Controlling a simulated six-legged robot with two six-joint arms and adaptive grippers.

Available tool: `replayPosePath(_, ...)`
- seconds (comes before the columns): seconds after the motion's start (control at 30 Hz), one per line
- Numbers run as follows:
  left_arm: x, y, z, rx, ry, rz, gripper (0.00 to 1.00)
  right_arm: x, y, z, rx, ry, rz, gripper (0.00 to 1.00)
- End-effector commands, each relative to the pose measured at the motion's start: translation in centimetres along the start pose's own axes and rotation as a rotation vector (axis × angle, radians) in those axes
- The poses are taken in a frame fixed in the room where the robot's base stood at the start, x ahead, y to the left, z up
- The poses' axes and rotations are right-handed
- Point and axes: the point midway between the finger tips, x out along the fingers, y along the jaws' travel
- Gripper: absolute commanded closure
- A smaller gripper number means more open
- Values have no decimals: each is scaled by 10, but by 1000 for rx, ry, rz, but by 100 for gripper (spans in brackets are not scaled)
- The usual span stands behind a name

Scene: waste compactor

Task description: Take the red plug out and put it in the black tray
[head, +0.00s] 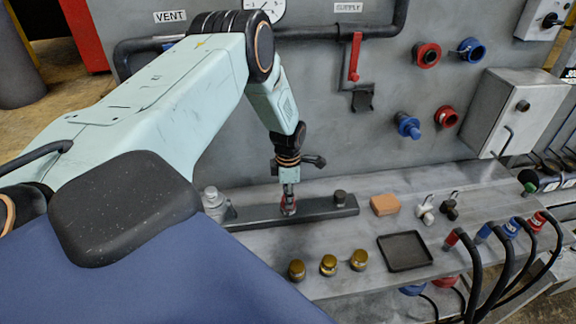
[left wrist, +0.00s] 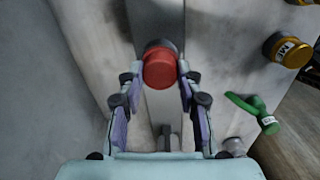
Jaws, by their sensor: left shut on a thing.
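The red plug (head: 288,210) is at the dark metal bar (head: 325,209) on the bench, mostly covered by my left gripper (head: 289,200) in the head view. In the left wrist view its round red top (left wrist: 160,69) is between the two fingertips of my left gripper (left wrist: 161,82). The gripper points down and is shut on it. The plug's lower end is hidden, so I cannot tell how deep it sits. The black tray (head: 405,236) lies flat and empty on the bench, to the right and nearer. My right gripper is out of view.
Several brass-coloured cylinders (head: 328,265) stand along the front, left of the tray. An orange block (head: 384,205) and small valve fittings (head: 426,210) stand behind the tray. Plugs with black cables (head: 482,233) are to its right. The wall carries red and blue fittings (head: 427,55).

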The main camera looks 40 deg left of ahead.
Motion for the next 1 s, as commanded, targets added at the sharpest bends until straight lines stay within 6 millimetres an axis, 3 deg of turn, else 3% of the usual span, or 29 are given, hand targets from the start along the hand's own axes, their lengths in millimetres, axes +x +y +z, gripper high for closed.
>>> replayPosePath(0.13, 0, 0, 0, -55, -1, 1, 100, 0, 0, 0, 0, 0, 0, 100)
replayPosePath(0.5, 0, 0, 0, -424, -1, 1, 100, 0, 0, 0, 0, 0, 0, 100)
replayPosePath(0.87, 0, 0, 0, -456, -1, 1, 100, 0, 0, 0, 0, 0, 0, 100)
replayPosePath(1.0, 0, 0, 0, -569, -1, 1, 100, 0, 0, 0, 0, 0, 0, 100)
